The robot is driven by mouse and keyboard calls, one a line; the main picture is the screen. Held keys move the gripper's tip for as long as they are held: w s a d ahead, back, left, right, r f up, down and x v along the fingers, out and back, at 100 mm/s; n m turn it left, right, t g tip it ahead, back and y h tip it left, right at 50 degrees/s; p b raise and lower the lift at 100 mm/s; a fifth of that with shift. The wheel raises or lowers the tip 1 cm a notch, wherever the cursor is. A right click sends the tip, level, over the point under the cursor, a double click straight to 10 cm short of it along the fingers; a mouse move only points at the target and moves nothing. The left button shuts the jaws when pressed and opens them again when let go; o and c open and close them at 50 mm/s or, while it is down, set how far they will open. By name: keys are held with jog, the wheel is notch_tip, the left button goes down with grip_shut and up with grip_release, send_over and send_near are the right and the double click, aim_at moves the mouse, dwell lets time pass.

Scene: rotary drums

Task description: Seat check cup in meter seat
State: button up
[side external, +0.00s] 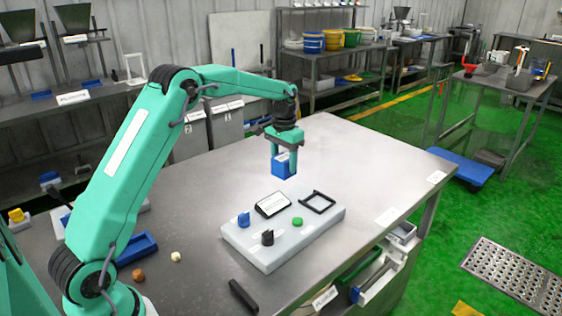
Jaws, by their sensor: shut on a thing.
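My gripper (284,152) is shut on a blue cup (284,168), with one finger on each side of it. The cup is held in the air above the table, behind the grey meter block (290,251). A square black frame (318,202), which looks like the meter seat, stands at the block's back right, to the right of and below the cup. The cup and the frame are apart. The inside of the cup is hidden by my gripper.
The block also carries a tilted display (273,204), a blue knob (243,220), a black knob (267,238) and a green button (298,222). A blue tray (137,249), small corks (138,275) and a black bar (243,296) lie nearby. The table's (365,150) back right is clear.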

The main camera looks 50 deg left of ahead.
dwell(0.6)
send_over(319, 204)
dwell(0.4)
jog(key=shift+f, duration=0.15)
jog(key=shift+f, duration=3.1)
jog(key=shift+f, duration=0.3)
jog(key=o, duration=1.1)
jog(key=shift+o, duration=0.2)
jog(key=shift+s, duration=0.1)
jog(key=shift+r, duration=0.1)
